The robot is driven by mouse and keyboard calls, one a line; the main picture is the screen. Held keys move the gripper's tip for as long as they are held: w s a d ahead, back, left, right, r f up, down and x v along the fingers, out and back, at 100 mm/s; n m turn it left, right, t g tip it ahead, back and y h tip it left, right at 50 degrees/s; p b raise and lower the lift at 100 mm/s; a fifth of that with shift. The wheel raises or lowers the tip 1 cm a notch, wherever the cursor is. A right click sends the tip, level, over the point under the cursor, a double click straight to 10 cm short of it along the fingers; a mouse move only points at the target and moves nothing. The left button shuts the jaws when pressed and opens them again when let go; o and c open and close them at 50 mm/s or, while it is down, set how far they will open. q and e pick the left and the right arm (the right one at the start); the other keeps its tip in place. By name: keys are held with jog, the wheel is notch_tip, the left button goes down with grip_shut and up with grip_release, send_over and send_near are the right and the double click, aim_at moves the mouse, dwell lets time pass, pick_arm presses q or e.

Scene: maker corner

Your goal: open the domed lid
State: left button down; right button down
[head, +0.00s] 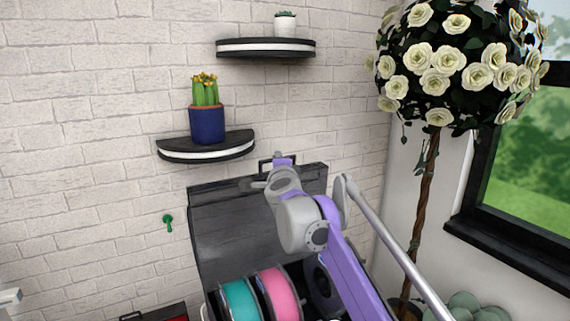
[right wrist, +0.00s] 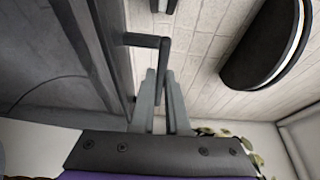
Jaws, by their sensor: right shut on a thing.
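The dark grey lid (head: 228,220) stands raised and tilted back near the brick wall, behind the spools. It has a black handle (head: 264,163) on its upper edge. My right gripper (head: 284,160) is at that edge. In the right wrist view, the grey fingers (right wrist: 160,95) are shut on the handle (right wrist: 147,40), with the lid's dark face (right wrist: 50,55) to the left. My own right arm hides part of the lid. My left gripper is not in view.
A teal spool (head: 240,300) and a pink spool (head: 278,293) sit below the lid. A lower shelf (head: 205,147) with a blue cactus pot (head: 207,125) is on the wall just above the lid. A rose tree (head: 428,190) stands to the right.

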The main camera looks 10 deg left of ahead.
jog(key=shift+w+a, duration=0.25)
jog(key=shift+w, duration=0.05)
jog(key=c, duration=0.9)
grip_release()
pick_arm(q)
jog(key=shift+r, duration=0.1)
pick_arm(e)
jog(key=shift+s, duration=0.1)
jog(key=shift+s+d+f, duration=0.1)
jog(key=shift+s, duration=0.15)
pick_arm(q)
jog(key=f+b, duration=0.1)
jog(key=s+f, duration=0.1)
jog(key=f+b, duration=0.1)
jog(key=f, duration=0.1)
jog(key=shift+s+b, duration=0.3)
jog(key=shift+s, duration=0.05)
pick_arm(e)
jog(key=v, duration=1)
jog(key=shift+d, duration=0.1)
